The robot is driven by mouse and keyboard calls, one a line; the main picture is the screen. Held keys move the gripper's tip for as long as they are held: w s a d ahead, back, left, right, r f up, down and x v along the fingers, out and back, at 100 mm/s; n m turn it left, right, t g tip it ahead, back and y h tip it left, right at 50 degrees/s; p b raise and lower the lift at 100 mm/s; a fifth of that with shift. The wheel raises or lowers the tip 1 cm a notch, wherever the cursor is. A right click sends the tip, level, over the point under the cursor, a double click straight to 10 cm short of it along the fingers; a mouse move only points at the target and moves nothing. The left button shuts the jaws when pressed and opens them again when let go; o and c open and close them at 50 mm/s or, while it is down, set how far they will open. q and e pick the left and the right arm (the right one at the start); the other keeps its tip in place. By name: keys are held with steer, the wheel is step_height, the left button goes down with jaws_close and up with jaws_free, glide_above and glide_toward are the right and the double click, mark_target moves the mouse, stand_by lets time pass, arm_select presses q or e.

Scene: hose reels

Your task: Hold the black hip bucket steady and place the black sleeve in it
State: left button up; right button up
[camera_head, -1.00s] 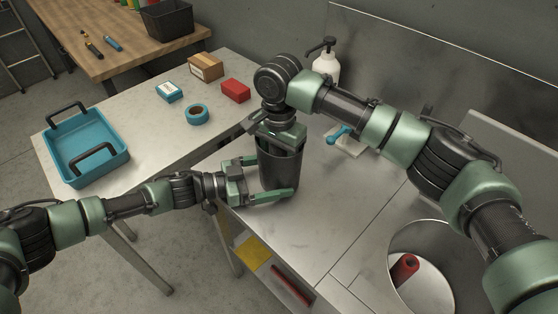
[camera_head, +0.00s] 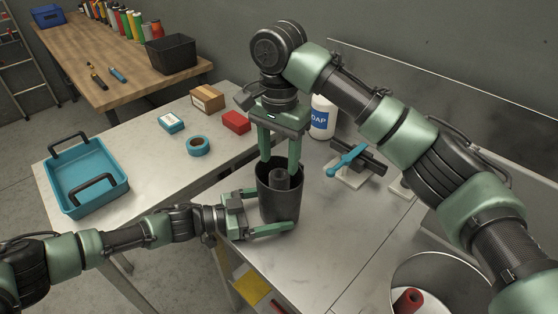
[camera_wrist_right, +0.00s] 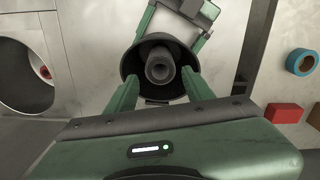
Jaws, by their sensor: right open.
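The black hip bucket (camera_head: 281,204) stands upright on the metal worktop; it also shows in the right wrist view (camera_wrist_right: 131,62). The black sleeve (camera_head: 281,180) stands inside it, its round open end facing up in the right wrist view (camera_wrist_right: 159,70). My left gripper (camera_head: 272,212) reaches from the left with a finger on either side of the bucket, shut on it. My right gripper (camera_head: 280,160) points down over the bucket, open and empty. Its fingertips are near the rim, either side of the sleeve, apart from it in the right wrist view (camera_wrist_right: 160,85). The sleeve's lower end is hidden.
A white soap bottle (camera_head: 322,118) and a blue-handled tool (camera_head: 348,160) are behind and right of the bucket. A round opening holds a red roll (camera_head: 408,301) at front right. A blue tote (camera_head: 88,183), blue tape (camera_head: 198,146) and red box (camera_head: 236,122) are left.

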arm_select(q)
steer(key=o, duration=0.6)
steer(key=shift+a, duration=0.1)
steer(key=v, duration=1.2)
steer(key=shift+f, duration=0.1)
